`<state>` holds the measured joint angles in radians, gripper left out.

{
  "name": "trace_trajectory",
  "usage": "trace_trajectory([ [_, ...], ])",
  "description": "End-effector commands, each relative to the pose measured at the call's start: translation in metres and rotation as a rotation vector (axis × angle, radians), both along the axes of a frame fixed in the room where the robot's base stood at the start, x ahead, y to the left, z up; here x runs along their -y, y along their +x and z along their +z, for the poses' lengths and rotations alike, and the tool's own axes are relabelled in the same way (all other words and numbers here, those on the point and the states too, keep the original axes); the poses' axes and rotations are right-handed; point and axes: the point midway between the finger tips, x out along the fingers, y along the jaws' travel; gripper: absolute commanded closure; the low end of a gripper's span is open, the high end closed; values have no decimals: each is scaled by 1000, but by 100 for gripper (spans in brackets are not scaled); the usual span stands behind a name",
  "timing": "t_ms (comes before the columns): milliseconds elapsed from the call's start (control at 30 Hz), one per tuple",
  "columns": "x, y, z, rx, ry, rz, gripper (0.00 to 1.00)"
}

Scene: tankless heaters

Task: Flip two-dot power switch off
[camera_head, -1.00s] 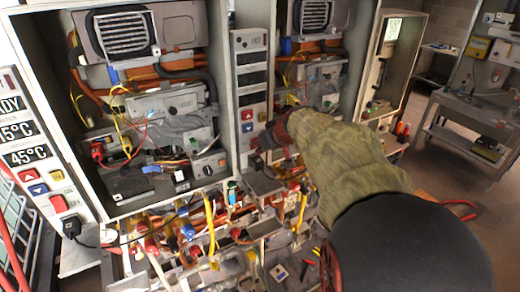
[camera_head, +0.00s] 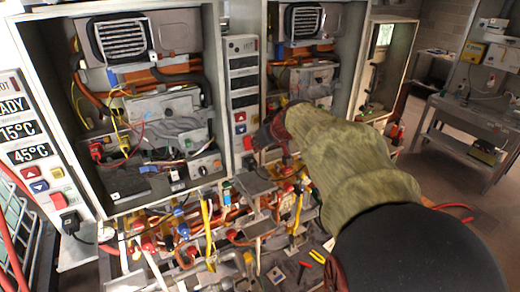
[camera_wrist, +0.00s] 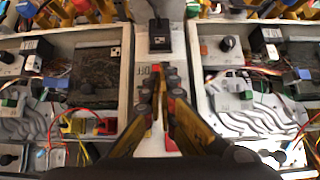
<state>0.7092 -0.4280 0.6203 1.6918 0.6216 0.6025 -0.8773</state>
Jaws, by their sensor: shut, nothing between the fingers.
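The middle heater's narrow grey control panel (camera_head: 243,70) has small coloured buttons and a red switch (camera_head: 248,143) low down, beside my gripper (camera_head: 264,138). My arm's sleeve covers the area to the right. In the wrist view my gripper (camera_wrist: 163,98) is shut and empty, its yellow-and-black fingers over the panel (camera_wrist: 145,145). Small dark and red parts show around the fingertips, partly hidden by them. A red part (camera_wrist: 172,137) shows between the fingers. I cannot make out dot markings or the switch's position. Contact with the fingertips cannot be told.
A black plug (camera_wrist: 159,38) stands on the panel beyond the fingertips. Open heater cabinets with wires flank the panel. The left heater's panel (camera_head: 37,150) has displays and a red switch (camera_head: 58,200). Pipes and valves crowd below. A bench (camera_head: 480,125) stands right.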

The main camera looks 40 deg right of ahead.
Motion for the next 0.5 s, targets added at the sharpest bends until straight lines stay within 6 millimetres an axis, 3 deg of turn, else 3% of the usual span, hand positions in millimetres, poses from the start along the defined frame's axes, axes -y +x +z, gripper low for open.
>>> trace_trajectory([
  [500, -11, -50, 60, 0, -1, -1, 100],
])
